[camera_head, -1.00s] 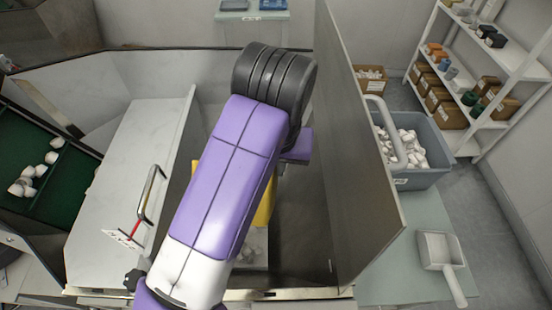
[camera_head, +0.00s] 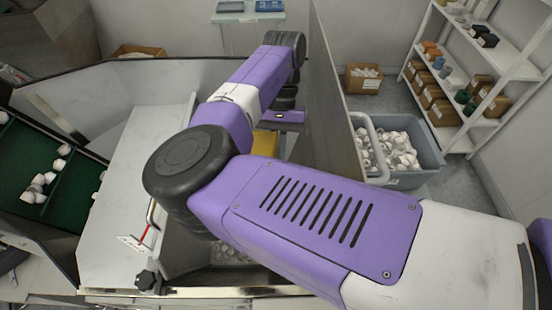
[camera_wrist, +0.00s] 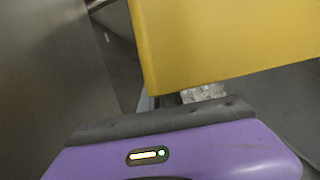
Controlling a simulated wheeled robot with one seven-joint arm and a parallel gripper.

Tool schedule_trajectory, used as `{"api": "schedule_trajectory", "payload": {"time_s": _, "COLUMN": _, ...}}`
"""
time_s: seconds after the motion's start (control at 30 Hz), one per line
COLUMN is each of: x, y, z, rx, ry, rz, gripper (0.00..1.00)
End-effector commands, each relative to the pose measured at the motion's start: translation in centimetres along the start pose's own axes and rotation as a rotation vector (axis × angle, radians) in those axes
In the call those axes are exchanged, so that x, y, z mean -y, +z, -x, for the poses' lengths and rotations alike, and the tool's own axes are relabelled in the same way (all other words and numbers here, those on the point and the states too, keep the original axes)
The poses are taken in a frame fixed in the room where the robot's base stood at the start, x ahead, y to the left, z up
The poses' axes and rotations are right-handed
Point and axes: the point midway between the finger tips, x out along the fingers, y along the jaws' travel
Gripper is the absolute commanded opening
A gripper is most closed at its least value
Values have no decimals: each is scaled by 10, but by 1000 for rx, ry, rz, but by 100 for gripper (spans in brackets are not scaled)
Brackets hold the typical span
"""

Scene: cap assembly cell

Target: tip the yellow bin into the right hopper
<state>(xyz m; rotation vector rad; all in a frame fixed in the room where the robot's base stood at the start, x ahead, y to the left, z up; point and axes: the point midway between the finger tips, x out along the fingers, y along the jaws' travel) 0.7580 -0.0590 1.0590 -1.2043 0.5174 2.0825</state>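The yellow bin (camera_head: 265,143) shows in the head view as a small patch, mostly hidden behind my arm, over the open right hopper (camera_head: 178,254). In the wrist view the bin (camera_wrist: 225,45) fills the top right, close in front of my gripper, with its lower edge tilted. My gripper (camera_head: 284,117) is seen in the head view beside the bin; its purple body (camera_wrist: 185,155) crosses the bottom of the wrist view. Its fingers are hidden, so its hold on the bin cannot be seen. White parts (camera_head: 228,253) lie low in the hopper.
A tall metal panel (camera_head: 334,85) stands right of the hopper. A white lid (camera_head: 135,180) with a handle is on the left, beside a green tray (camera_head: 65,190) of white parts. A grey tub (camera_head: 407,178) of white parts and shelves (camera_head: 490,62) are at right.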

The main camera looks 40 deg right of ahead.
Motion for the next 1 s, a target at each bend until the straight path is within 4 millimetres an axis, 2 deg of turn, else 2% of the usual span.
{"api": "schedule_trajectory", "payload": {"time_s": 0.5, "x": 1, "y": -26, "z": 5, "rx": 274, "ry": 10, "rz": -1, "gripper": 0}}
{"api": "schedule_trajectory", "payload": {"time_s": 1.0, "x": 2, "y": -31, "z": 7, "rx": 328, "ry": 15, "rz": -3, "gripper": 0}}
